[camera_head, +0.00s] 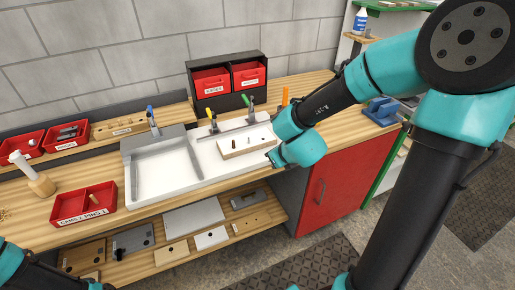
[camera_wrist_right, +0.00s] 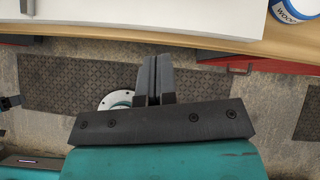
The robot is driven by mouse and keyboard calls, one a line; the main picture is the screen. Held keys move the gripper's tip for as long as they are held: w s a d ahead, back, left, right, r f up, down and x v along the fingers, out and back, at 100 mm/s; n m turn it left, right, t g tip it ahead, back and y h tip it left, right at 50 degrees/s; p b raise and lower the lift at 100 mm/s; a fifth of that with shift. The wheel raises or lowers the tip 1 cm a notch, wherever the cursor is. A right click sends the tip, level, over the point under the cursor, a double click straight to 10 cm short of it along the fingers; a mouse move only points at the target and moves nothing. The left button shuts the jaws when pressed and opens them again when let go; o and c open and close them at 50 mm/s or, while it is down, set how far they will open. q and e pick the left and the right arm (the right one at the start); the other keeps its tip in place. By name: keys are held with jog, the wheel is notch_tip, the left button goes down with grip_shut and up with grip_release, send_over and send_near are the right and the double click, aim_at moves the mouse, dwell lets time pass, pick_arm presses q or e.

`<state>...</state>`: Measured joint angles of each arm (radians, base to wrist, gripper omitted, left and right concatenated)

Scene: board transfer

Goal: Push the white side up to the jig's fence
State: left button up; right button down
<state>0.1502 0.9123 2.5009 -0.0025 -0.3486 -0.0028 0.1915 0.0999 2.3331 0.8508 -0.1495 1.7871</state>
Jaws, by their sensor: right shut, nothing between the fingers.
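A white board with a pale wood front edge (camera_head: 240,145), which I take for the white side, lies flat on the white jig base (camera_head: 210,178). Small pegs stand on its top. The jig's grey fence (camera_head: 232,129) runs behind it, and a strip of white base shows between them. My right gripper (camera_head: 271,157) is at the board's front right, mostly hidden by its own wrist; I cannot tell if it touches. In the right wrist view, its fingers (camera_wrist_right: 157,68) are shut together and empty, pointing at the bench edge. My left gripper is out of view.
Clamps with yellow and green handles (camera_head: 245,100) stand along the fence. A grey-walled tray area (camera_head: 160,172) is left of the board. Red bins (camera_head: 212,82) stand behind. A red box (camera_head: 83,204) sits front left. A glue container (camera_wrist_right: 293,12) is at upper right.

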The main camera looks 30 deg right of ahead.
aim_at(254, 149)
jog(key=shift+s+d+r+m, duration=0.1)
jog(key=shift+d+r+m, duration=0.1)
jog(key=shift+r+m, duration=0.65)
jog(key=shift+f, duration=0.15)
jog(key=x, duration=0.9)
jog(key=shift+w, duration=0.3)
jog(key=w, duration=0.3)
jog(key=shift+w+f, duration=0.1)
jog(key=shift+w, duration=0.6)
jog(key=shift+d, duration=0.1)
